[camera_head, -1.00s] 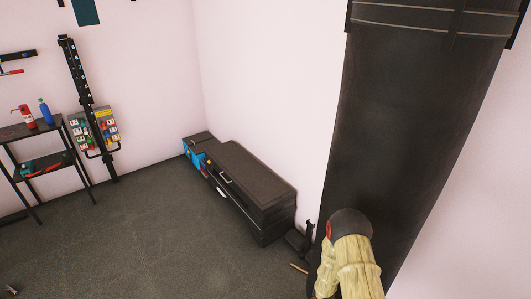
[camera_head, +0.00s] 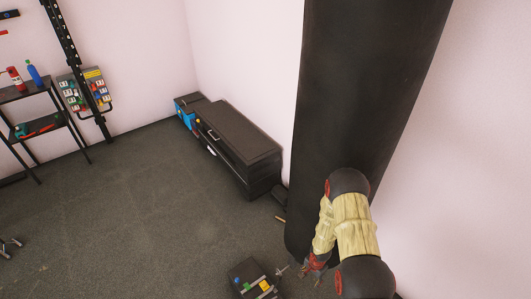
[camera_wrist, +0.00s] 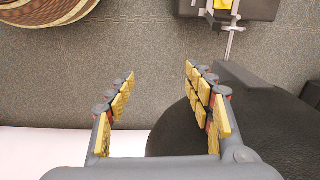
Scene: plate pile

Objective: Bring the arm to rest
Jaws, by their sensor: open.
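My gripper (camera_wrist: 160,76) is open in the wrist view, with its two padded yellow fingers wide apart and only bare grey floor showing between them. In the head view my arm hangs down at the lower right, and my gripper (camera_head: 312,270) shows small and partly hidden low beside the foot of a large black hanging bag (camera_head: 360,90). The bag's rounded black end (camera_wrist: 270,135) is close beside the right finger in the wrist view. I cannot tell whether they touch.
A dark box with coloured parts (camera_head: 247,274) and a thin rod lies on the floor near my gripper. A brown woven round thing (camera_wrist: 45,8) is at the wrist view's top left. A black chest (camera_head: 238,135) and shelf (camera_head: 38,127) stand by walls. Middle floor is clear.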

